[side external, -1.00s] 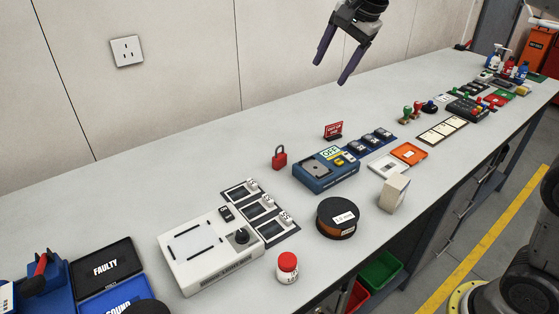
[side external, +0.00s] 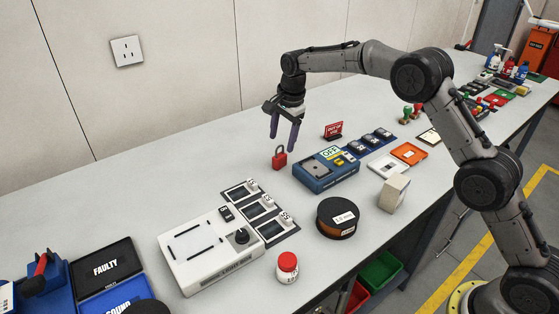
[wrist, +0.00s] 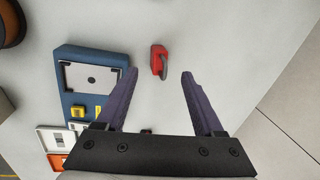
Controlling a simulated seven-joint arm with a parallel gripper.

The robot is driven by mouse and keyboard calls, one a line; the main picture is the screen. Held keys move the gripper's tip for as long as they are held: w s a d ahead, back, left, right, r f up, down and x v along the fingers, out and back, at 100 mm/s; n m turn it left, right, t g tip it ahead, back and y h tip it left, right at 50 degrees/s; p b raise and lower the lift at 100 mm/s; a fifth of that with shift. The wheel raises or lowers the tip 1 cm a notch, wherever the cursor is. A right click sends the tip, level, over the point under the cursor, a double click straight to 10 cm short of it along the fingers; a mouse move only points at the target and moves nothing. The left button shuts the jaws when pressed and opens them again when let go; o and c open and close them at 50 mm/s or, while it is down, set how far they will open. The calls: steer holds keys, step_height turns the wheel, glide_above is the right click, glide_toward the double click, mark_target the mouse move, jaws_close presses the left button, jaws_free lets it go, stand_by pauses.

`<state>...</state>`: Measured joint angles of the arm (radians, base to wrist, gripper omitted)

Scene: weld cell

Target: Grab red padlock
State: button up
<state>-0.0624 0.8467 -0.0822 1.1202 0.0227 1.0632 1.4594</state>
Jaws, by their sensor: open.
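The red padlock (side external: 280,161) stands on the bench to the left of the blue OFF box, its grey shackle upward. In the wrist view the red padlock (wrist: 159,61) shows from above, between the lines of the two fingers and just beyond their tips. My gripper (side external: 283,147) is above the padlock, pointing down, with its purple fingers apart. I cannot tell whether a fingertip touches the padlock.
The blue OFF box (side external: 326,170) stands close to the padlock's right. A red sign (side external: 334,131) stands behind. A white device (side external: 208,250), a brown spool (side external: 337,217) and a red-capped jar (side external: 287,267) are nearer the front. Bench left of the padlock is clear.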

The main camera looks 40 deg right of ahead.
mark_target(281, 156)
steer(key=shift+w+d+f, duration=0.1)
steer(key=shift+w+f, duration=0.1)
steer(key=shift+f, duration=1.1)
steer(key=shift+w+d+f, duration=0.1)
steer(key=shift+w+f, duration=0.15)
steer(key=shift+f, duration=1)
steer(key=shift+w+f, duration=0.2)
steer(key=shift+f, duration=1.1)
jaws_close()
